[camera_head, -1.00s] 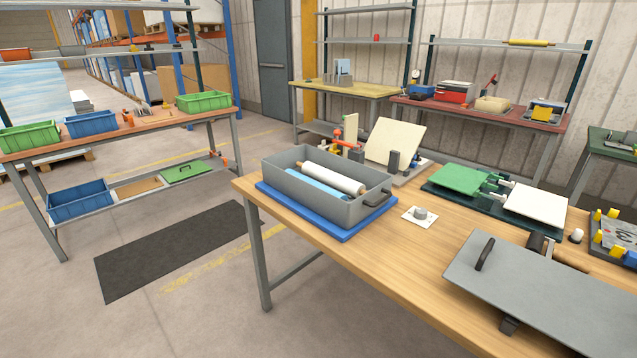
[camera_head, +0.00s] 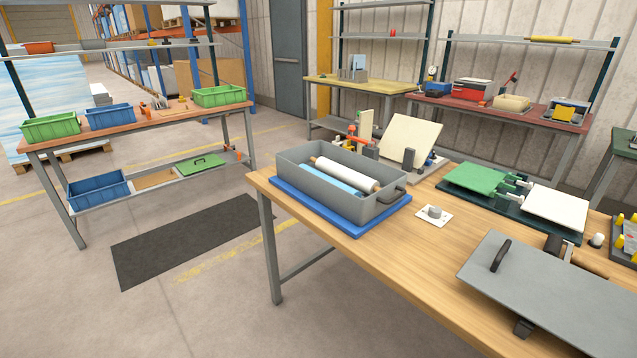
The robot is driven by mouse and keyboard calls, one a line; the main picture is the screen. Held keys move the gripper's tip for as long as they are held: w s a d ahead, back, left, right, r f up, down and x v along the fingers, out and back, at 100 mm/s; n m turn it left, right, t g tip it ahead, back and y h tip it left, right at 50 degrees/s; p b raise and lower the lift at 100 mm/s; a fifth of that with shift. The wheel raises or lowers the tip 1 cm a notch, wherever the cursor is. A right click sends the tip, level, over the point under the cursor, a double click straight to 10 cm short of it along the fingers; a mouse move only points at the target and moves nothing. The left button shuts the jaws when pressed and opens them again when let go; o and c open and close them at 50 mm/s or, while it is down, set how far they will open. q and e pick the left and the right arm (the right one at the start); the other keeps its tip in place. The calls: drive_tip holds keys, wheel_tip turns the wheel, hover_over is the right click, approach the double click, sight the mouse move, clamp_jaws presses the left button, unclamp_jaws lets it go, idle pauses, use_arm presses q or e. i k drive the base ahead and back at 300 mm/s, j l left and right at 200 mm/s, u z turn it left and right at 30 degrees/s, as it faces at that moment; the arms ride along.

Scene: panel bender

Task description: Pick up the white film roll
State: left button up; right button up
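The white film roll (camera_head: 346,173) lies in a grey open bin (camera_head: 372,211) on the wooden table. It has brown core ends and lies beside a light blue roll (camera_head: 338,183), which is partly hidden by the bin's front wall. The bin stands on a blue mat (camera_head: 343,228) at the table's far left corner, with a dark handle on its right end. Neither of my grippers shows in the view.
A white plate with a grey knob (camera_head: 434,214) lies right of the bin. A grey panel with a black handle (camera_head: 545,290) covers the front right of the table (camera_head: 385,258). A tilted cream board (camera_head: 411,143) stands behind the bin. The floor left of the table is clear around a dark mat (camera_head: 195,240).

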sight(364, 184)
drive_tip(key=k+j, duration=0.1)
drive_tip(key=j+z, duration=0.1)
drive_tip(key=z, duration=0.15)
drive_tip(key=i+j+z, duration=0.6)
drive_tip(key=z, duration=0.15)
drive_tip(key=i+j+z, duration=0.35)
drive_tip(key=j, duration=0.15)
